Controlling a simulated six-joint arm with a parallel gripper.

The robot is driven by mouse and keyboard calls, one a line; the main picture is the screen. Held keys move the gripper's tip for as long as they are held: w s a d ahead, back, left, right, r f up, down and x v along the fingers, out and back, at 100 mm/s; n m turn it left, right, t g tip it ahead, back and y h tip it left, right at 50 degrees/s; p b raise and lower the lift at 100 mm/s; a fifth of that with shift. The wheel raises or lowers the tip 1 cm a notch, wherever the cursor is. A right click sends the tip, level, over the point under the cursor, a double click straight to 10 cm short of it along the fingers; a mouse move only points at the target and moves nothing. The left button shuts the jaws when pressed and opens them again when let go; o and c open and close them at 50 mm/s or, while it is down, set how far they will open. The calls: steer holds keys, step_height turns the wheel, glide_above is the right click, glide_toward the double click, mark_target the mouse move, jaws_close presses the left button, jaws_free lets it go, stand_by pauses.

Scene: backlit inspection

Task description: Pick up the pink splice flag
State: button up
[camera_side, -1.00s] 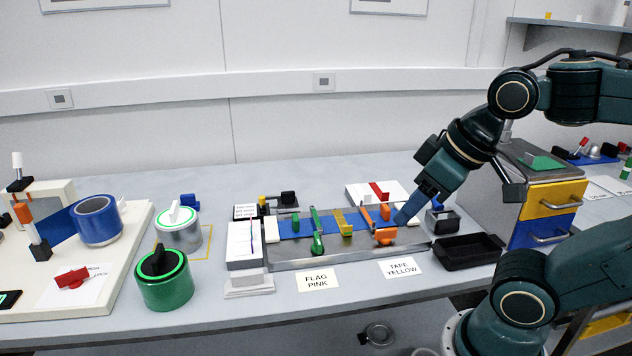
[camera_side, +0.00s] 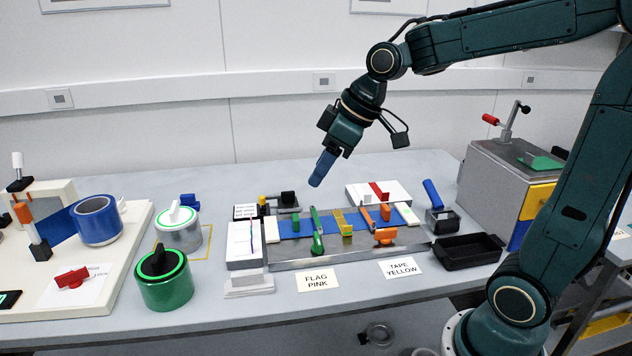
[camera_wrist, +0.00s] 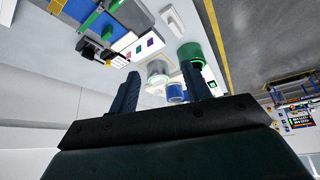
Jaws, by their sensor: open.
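A thin pink-purple strip (camera_side: 251,231), which looks like the splice flag, shows on the white block (camera_side: 241,246) at the left end of the metal tray. A card reading FLAG PINK (camera_side: 317,280) lies in front of the tray. My gripper (camera_side: 318,180) hangs in the air above and behind the tray, to the right of and higher than the white block. Its blue fingers point down, tilted left. In the wrist view, the fingers (camera_wrist: 161,74) stand apart with nothing between them.
The metal tray (camera_side: 350,258) holds a blue strip and several upright clips and tools. Left of it stand a green canister (camera_side: 164,285) and a grey one (camera_side: 180,240). A black bin (camera_side: 468,249) and a blue-handled roller (camera_side: 433,195) are at the right.

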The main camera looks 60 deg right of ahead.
steer(key=w+d+f+n+t+y, duration=0.1)
steer(key=w+d+f+n+y, duration=0.1)
steer(key=w+d+f, duration=0.6)
steer(key=w+d+f+n+y, duration=0.2)
steer(key=w+d+f, duration=0.25)
steer(key=w, duration=0.55)
glide_toward(256, 225)
steer(key=shift+w+a, duration=1.05)
steer(key=shift+a, duration=0.2)
steer(key=shift+x, duration=2.6)
steer(key=shift+w, duration=0.1)
steer(key=c, duration=0.9)
